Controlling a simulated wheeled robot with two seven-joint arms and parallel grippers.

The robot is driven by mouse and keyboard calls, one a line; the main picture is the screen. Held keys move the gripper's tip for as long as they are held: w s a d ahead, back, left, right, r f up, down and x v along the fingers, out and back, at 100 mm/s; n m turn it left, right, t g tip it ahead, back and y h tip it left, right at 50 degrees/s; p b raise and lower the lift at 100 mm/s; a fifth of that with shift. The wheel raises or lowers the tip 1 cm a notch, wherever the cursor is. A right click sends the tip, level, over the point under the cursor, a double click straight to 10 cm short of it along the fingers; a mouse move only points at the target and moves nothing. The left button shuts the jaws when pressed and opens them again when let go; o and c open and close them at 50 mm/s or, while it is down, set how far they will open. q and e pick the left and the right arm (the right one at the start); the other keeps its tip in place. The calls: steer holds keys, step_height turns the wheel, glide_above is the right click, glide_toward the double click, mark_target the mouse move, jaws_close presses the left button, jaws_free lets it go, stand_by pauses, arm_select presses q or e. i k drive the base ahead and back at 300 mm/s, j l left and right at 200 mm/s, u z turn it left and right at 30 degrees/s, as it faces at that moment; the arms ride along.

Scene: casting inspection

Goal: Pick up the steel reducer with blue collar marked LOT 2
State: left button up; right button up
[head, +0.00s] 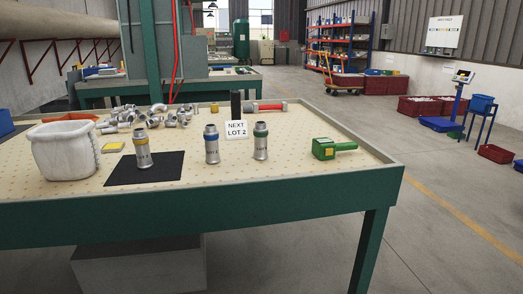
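Three steel reducers stand upright on the perforated table top (300,175). The middle reducer (212,150) has a blue collar; dark lettering on its body is too small to read. The right reducer (260,147) has a dark, greenish collar. A white sign (242,130) behind the middle and right reducers reads "NEXT LOT 2". Neither of my grippers is in view.
Several metal fittings (150,117) lie behind the reducers. A black cylinder (236,103) stands behind the sign. The front table strip is clear.

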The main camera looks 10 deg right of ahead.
mark_target(211, 135)
steer(key=i+j+z, duration=0.3)
steer(key=j+z, duration=0.25)
steer(key=j, duration=0.3)
steer(key=i+j+z, duration=0.15)
steer(key=j+z, duration=0.15)
steer(key=j, duration=0.2)
steer(key=i+j+z, duration=0.1)
steer(key=j+z, duration=0.2)
steer(key=j, duration=0.2)
